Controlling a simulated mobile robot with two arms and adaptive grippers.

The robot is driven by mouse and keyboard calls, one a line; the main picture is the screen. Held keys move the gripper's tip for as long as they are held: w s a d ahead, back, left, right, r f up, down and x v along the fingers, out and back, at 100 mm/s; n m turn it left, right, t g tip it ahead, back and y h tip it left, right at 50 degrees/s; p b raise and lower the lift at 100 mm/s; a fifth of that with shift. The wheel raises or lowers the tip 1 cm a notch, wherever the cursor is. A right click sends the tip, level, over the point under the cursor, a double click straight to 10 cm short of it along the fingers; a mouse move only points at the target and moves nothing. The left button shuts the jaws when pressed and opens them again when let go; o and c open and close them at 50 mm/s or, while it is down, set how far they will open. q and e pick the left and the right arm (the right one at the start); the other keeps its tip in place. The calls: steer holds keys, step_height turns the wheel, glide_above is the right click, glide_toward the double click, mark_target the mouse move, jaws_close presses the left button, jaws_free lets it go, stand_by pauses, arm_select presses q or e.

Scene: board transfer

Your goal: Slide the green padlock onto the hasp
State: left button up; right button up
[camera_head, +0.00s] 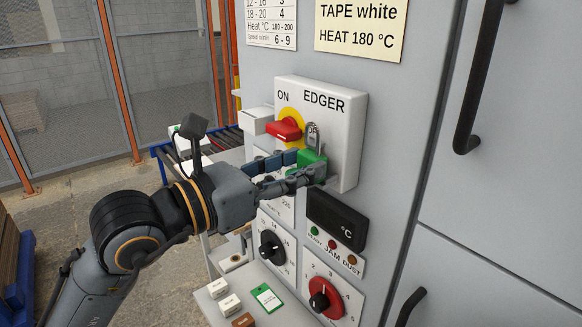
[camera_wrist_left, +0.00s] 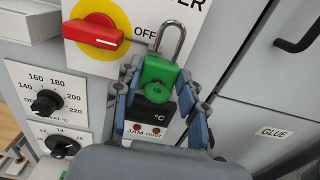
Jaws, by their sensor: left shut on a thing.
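The green padlock (camera_head: 310,160) is held upright between the fingers of my left gripper (camera_head: 300,172), in front of the white EDGER switch box (camera_head: 347,130). In the left wrist view the padlock (camera_wrist_left: 158,78) has its silver shackle (camera_wrist_left: 170,38) pointing up, and the fingers of my left gripper (camera_wrist_left: 158,112) lie on both sides of its body. The red switch handle (camera_head: 285,129) on its yellow disc is just left of the shackle. It points sideways, toward OFF in the wrist view. I cannot clearly make out the hasp; the shackle overlaps that area. My right gripper is not in view.
Below the box are a dark °C display (camera_head: 336,218), a black knob (camera_head: 270,247) and a red knob (camera_head: 324,297). A black door handle (camera_head: 480,75) is at the right.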

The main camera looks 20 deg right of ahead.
arm_select(q)
steer(key=shift+w+d, duration=0.15)
steer(key=shift+d, duration=0.25)
steer(key=o, duration=1.2)
steer(key=v, duration=1.2)
